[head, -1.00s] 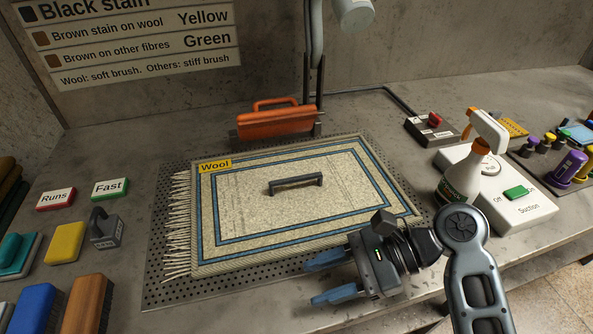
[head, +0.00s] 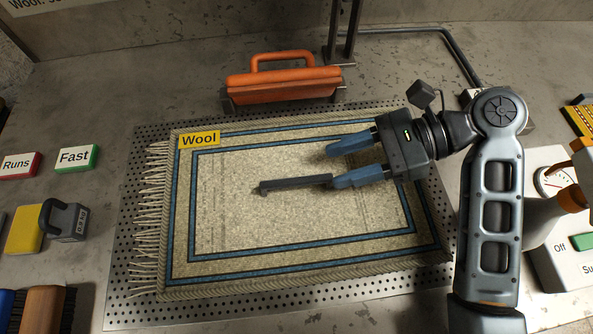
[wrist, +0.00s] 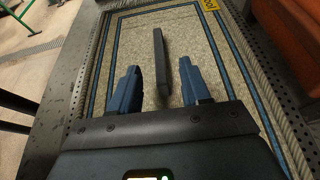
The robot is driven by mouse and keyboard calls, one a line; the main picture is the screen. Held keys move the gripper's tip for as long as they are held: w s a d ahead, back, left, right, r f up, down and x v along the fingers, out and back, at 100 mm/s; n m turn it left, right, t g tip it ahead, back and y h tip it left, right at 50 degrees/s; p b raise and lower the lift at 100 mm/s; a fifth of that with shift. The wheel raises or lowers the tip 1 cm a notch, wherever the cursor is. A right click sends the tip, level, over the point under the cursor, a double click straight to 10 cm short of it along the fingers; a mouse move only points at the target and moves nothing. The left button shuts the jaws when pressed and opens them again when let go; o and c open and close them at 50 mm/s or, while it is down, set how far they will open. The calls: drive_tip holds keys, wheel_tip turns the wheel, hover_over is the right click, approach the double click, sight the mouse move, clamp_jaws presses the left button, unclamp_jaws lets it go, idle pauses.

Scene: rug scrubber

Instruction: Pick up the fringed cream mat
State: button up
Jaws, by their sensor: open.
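The fringed cream mat (head: 290,225) lies flat on a perforated metal plate (head: 122,290). It has blue border stripes, a fringe on its left edge and a yellow "Wool" label (head: 199,140). A dark bar handle (head: 292,184) stands on its middle. My gripper (head: 340,164) is open above the right half of the mat, fingers pointing left. In the head view one blue finger overlaps the handle's right end. In the wrist view the handle (wrist: 160,60) lies ahead, between the lines of the two fingers (wrist: 160,88). I cannot tell whether a finger touches it.
An orange-handled tool (head: 283,82) stands just behind the mat. A spray bottle (head: 562,205) and a suction switch box (head: 545,250) are at the right. "Runs" (head: 18,165) and "Fast" (head: 76,157) blocks, a weight (head: 66,221) and brushes are at the left.

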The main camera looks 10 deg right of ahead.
sight(295, 180)
drive_tip(key=shift+x, duration=3.55)
drive_tip(key=shift+s+f, duration=0.15)
clamp_jaws()
